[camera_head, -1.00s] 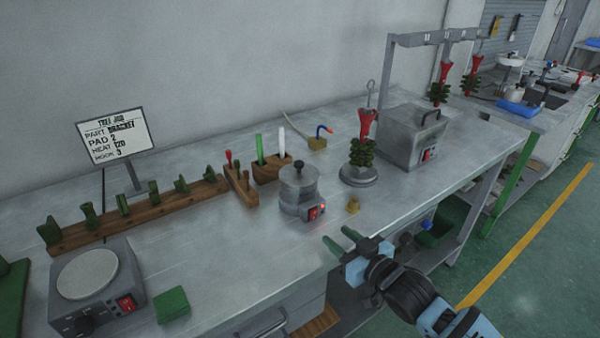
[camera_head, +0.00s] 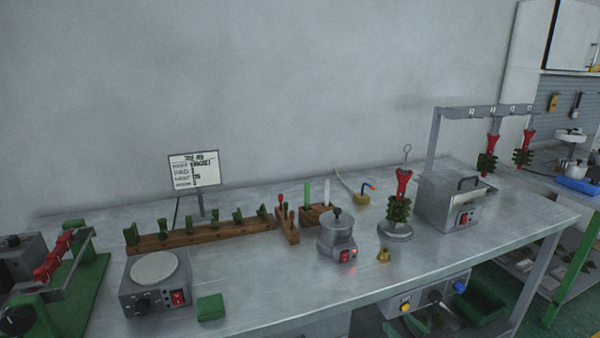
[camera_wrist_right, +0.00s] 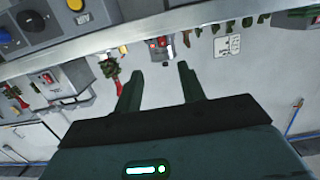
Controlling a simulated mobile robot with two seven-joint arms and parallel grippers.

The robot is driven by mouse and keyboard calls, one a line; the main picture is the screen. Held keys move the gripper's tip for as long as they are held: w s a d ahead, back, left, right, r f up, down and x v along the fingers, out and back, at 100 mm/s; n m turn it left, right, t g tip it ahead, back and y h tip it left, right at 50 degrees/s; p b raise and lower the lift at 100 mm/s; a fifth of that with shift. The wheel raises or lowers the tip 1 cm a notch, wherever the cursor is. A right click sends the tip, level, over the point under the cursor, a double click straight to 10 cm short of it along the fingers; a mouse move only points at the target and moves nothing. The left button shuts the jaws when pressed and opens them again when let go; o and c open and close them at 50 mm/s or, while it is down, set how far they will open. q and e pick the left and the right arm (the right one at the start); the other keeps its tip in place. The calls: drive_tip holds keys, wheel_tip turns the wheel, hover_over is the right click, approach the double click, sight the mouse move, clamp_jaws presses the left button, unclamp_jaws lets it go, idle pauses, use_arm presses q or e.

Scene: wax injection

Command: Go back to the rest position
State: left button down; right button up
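My right gripper shows in the right wrist view (camera_wrist_right: 160,70), its two green fingers apart with nothing between them. It is in front of the bench, apart from the things on it. In the head view only what look like its dark fingertips (camera_head: 428,322) show at the bottom edge. My left gripper is in neither view. The steel bench (camera_head: 270,290) carries a green wax tree (camera_head: 398,208) with a red top, upright on a round grey base, a wax pot (camera_head: 338,236) and a hot plate (camera_head: 156,282).
Left are a green block (camera_head: 211,307), a clamp fixture (camera_head: 75,285) and a wooden rack (camera_head: 205,233) of green parts. A sign (camera_head: 193,169) stands behind. Right are a grey heated tank (camera_head: 450,205) and a hook rail (camera_head: 485,111) with two hanging trees. A control panel (camera_head: 420,298) sits below the bench edge.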

use_arm(q)
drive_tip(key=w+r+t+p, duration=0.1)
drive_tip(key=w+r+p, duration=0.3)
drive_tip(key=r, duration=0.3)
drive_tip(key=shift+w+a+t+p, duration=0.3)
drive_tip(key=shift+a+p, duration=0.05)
drive_tip(key=shift+p, duration=0.45)
use_arm(e)
drive_tip(key=s+f+g+h, duration=0.1)
drive_tip(key=s+f, duration=0.5)
drive_tip(key=s, duration=0.6)
drive_tip(key=s+f+m+g+h, duration=0.1)
drive_tip(key=s+f+g, duration=0.2)
drive_tip(key=s, duration=1)
drive_tip(key=s+f+m+g+h, duration=0.1)
drive_tip(key=s+f+g, duration=0.1)
drive_tip(key=s+f, duration=0.6)
drive_tip(key=s+a, duration=0.1)
drive_tip(key=s, duration=0.4)
drive_tip(key=shift+s+f+g+h, duration=0.2)
drive_tip(key=shift+f+g+h, duration=0.1)
drive_tip(key=shift+f, duration=0.1)
